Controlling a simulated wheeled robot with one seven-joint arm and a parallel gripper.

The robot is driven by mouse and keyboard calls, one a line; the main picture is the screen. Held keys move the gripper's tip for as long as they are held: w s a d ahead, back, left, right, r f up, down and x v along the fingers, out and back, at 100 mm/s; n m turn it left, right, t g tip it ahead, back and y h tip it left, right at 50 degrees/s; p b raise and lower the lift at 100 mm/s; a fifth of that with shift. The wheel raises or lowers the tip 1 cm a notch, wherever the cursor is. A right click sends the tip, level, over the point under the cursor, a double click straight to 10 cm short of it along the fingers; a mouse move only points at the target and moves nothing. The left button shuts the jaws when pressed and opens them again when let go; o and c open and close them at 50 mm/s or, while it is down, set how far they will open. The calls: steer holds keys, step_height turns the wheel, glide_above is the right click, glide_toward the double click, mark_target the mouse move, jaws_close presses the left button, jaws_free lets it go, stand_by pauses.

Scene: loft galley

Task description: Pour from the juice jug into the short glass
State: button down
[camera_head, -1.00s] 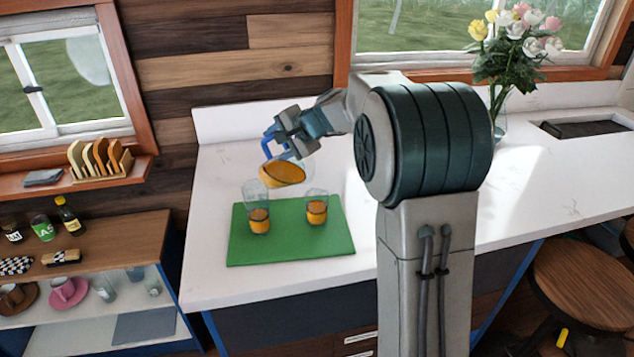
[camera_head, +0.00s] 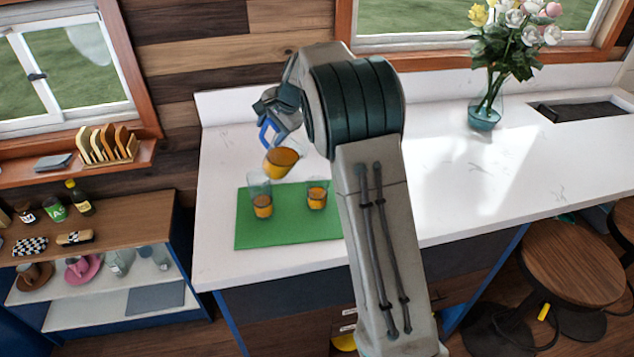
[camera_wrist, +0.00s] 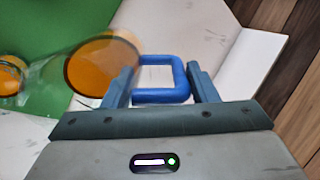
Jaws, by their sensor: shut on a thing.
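My gripper (camera_head: 276,125) is shut on the blue handle (camera_wrist: 160,97) of the juice jug (camera_head: 281,162). The clear jug holds orange juice and is tilted, held in the air above the back part of the green mat (camera_head: 285,234). A tall glass (camera_head: 260,192) stands at the left of the mat with orange juice in its lower part. The short glass (camera_head: 317,194) stands to its right, also with orange juice in it. No stream of juice shows. In the wrist view the jug's juice (camera_wrist: 102,65) lies left of the handle.
My arm covers the mat's right edge. The white counter (camera_head: 460,190) is clear to the right, up to a flower vase (camera_head: 485,112) at the back. A low shelf (camera_head: 110,235) with cups and jars stands at the left.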

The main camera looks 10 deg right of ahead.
mark_target(261, 132)
steer(key=shift+w+a+f+g+h, duration=0.15)
steer(key=shift+w+a+g+h, duration=0.15)
steer(key=shift+w+g, duration=0.15)
steer(key=shift+w+a+f+g+h, duration=0.15)
steer(key=shift+w+a+g+h, duration=0.15)
steer(key=shift+w, duration=0.2)
steer(key=shift+w+a+f+g+h, duration=0.3)
steer(key=shift+w+f+g, duration=0.3)
steer(key=shift+g, duration=0.15)
steer(key=shift+w+a+f+g+h, duration=0.25)
steer(key=shift+w+f+g+h, duration=0.2)
steer(key=shift+f+g, duration=0.2)
steer(key=shift+w, duration=0.15)
steer(key=shift+w+a+f+g, duration=0.1)
steer(key=shift+f+g, duration=0.05)
steer(key=shift+g, duration=0.2)
